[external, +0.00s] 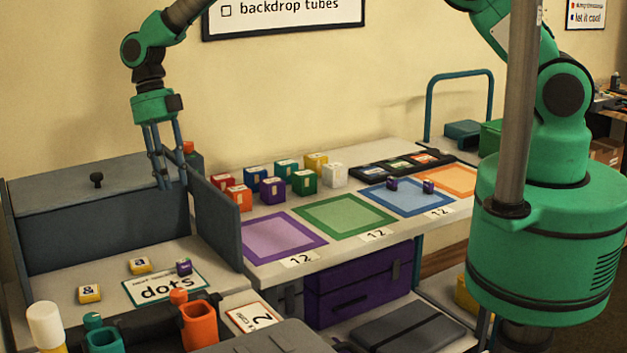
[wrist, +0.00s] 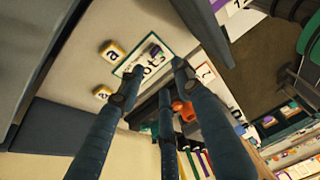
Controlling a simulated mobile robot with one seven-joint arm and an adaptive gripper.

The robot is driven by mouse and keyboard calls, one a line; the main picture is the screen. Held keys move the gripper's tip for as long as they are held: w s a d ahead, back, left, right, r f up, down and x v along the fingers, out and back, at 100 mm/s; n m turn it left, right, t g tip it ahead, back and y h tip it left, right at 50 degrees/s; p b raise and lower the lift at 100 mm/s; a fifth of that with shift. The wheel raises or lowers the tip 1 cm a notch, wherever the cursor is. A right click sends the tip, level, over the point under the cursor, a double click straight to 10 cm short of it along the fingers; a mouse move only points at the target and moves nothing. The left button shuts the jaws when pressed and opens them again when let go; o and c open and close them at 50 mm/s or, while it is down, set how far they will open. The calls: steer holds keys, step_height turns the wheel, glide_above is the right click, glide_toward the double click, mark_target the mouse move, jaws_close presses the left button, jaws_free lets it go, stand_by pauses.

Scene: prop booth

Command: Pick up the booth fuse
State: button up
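I cannot tell for certain which thing is the booth fuse; nothing in view is labelled so. My gripper (external: 168,172) hangs fingers down over the left end of the bench, beside the grey upright divider (external: 217,222). Its long thin fingers stand apart with nothing held between them. In the wrist view my gripper (wrist: 153,80) also shows spread, empty fingers, with the "dots" card (wrist: 164,66) beyond them. An orange-topped item (external: 188,148) shows behind the fingers, partly hidden by the gripper and divider.
Yellow letter blocks (external: 89,294) and a purple cube (external: 183,267) lie in front. Teal (external: 103,338) and orange (external: 197,328) holders stand nearer. Coloured cubes (external: 272,189) and square mats (external: 345,215) fill the bench's right.

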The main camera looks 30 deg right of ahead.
steer(key=shift+n, duration=0.9)
steer(key=s+a+f, duration=0.2)
steer(key=f, duration=0.1)
steer(key=shift+a+f, duration=0.3)
glide_above(183, 260)
steer(key=w, duration=0.2)
steer(key=shift+w+a+f, duration=0.1)
steer(key=shift+a+f, duration=0.05)
steer(key=shift+f, duration=1.85)
steer(key=shift+w+a+f, duration=0.1)
steer(key=shift+a+f, duration=0.05)
steer(key=shift+f, duration=1.85)
steer(key=shift+f, duration=0.1)
steer(key=shift+d+x, duration=0.2)
steer(key=shift+x, duration=2.3)
steer(key=c, duration=0.8)
